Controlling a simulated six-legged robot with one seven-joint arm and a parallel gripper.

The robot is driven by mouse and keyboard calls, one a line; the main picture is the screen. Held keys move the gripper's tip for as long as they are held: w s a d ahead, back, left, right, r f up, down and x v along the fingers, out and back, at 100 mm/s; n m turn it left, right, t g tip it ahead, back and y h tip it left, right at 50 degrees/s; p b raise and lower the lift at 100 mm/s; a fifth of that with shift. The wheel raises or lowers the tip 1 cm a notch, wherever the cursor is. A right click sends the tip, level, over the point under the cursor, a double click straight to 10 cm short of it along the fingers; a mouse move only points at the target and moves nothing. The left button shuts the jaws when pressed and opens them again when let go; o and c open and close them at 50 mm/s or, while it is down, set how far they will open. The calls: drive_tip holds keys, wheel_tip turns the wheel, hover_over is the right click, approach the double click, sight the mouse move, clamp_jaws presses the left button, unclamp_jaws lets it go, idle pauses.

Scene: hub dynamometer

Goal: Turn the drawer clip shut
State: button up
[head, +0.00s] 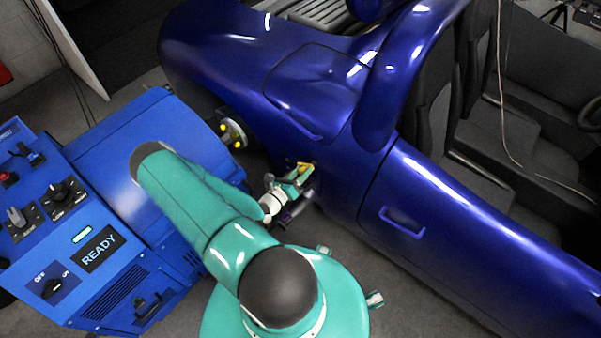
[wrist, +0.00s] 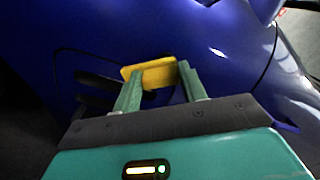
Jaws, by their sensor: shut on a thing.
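A small yellow piece (wrist: 150,74) sits between the two green fingers of my gripper (wrist: 160,82), close against the blue car body. In the head view the yellow piece (head: 304,167) shows at the end of my gripper (head: 297,175), beside the car's lower side. I cannot tell whether this piece is the drawer clip. My gripper is shut on it. My arm hides part of the blue machine and floor. A dark latch-like fitting (head: 150,306) is low on the blue machine's front, apart from my gripper.
The blue car (head: 440,205) fills the right, with a door handle (head: 402,222). The blue machine (head: 150,150) with knobs and a READY display (head: 98,250) stands left. A round hub with yellow studs (head: 232,134) is between them. Grey floor (head: 385,272) is clear in front.

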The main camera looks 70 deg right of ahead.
drive_tip(key=n, duration=1)
drive_tip(key=shift+s+a+f, duration=0.15)
drive_tip(key=shift+s+f, duration=0.05)
drive_tip(key=shift+f, duration=0.1)
drive_tip(key=shift+n, duration=0.4)
drive_tip(key=o, duration=1)
drive_tip(key=shift+a, duration=0.1)
drive_tip(key=v, duration=1.3)
drive_tip(key=shift+w+a, duration=0.15)
drive_tip(key=shift+a, duration=0.1)
